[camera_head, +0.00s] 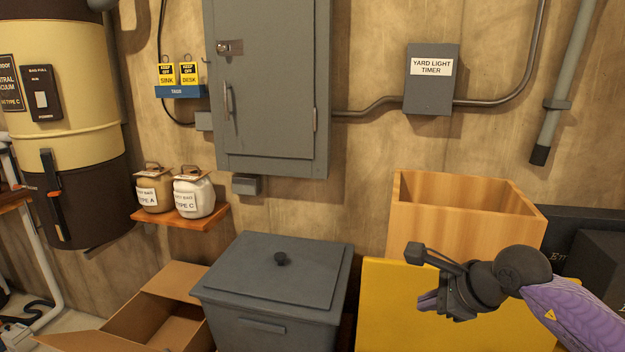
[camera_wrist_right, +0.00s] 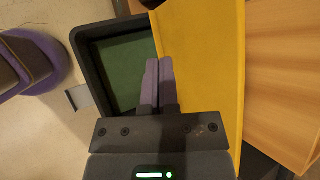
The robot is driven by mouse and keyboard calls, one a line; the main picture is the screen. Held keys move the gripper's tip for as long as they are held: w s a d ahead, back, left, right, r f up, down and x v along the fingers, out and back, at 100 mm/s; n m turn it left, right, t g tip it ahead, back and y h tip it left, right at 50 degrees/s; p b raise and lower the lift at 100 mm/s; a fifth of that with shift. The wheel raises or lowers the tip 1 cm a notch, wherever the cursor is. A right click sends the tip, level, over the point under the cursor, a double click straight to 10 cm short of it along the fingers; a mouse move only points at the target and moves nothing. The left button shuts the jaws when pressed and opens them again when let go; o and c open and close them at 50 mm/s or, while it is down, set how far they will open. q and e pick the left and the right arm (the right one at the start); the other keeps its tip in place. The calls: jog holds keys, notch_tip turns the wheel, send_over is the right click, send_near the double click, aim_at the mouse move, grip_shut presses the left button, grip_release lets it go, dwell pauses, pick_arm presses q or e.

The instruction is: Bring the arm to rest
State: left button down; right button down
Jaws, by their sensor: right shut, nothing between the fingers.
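My right arm comes in from the right in the head view. Its gripper (camera_head: 428,301) is in front of a yellow panel (camera_head: 385,325) at the lower right. In the right wrist view the purple fingers of the right gripper (camera_wrist_right: 159,66) lie together with nothing between them. The fingers show over the edge between the yellow panel (camera_wrist_right: 205,50) and a black-rimmed bin with a green inside (camera_wrist_right: 120,65). My left gripper is not in view.
A grey lidded bin (camera_head: 270,285) and an open cardboard box (camera_head: 160,310) stand left of the arm. A wooden box (camera_head: 460,215) stands behind it. A grey cabinet (camera_head: 265,90) and a timer box (camera_head: 432,85) are on the wall.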

jog(key=s+a+r+m+t+y, duration=0.3)
jog(key=a+m+y, duration=0.2)
jog(key=a, duration=0.2)
jog(key=s+a+r+m+t+y, duration=0.2)
jog(key=a+m+t+y, duration=0.1)
jog(key=a+m+y, duration=0.4)
jog(key=s+d+f+m+h, duration=0.4)
jog(key=d+f+m+h, duration=0.4)
jog(key=m, duration=0.8)
jog(key=s+d+f+m+h, duration=0.5)
jog(key=m+h, duration=0.6)
jog(key=m, duration=0.5)
jog(key=s+a+f+m+g+y, duration=0.1)
jog(key=s+a+f+m+g, duration=0.15)
jog(key=s+f+g, duration=0.4)
jog(key=s+a+f+m+g+y, duration=0.1)
jog(key=s+f+m+g, duration=0.25)
jog(key=s, duration=0.65)
notch_tip(320, 180, down, 17)
jog(key=s+g, duration=0.1)
jog(key=s, duration=0.1)
jog(key=s+d+f+n+g, duration=0.1)
jog(key=s+d+f, duration=0.2)
jog(key=s+f, duration=0.8)
jog(key=s, duration=0.2)
jog(key=shift+s+d, duration=0.35)
jog(key=shift+s, duration=0.05)
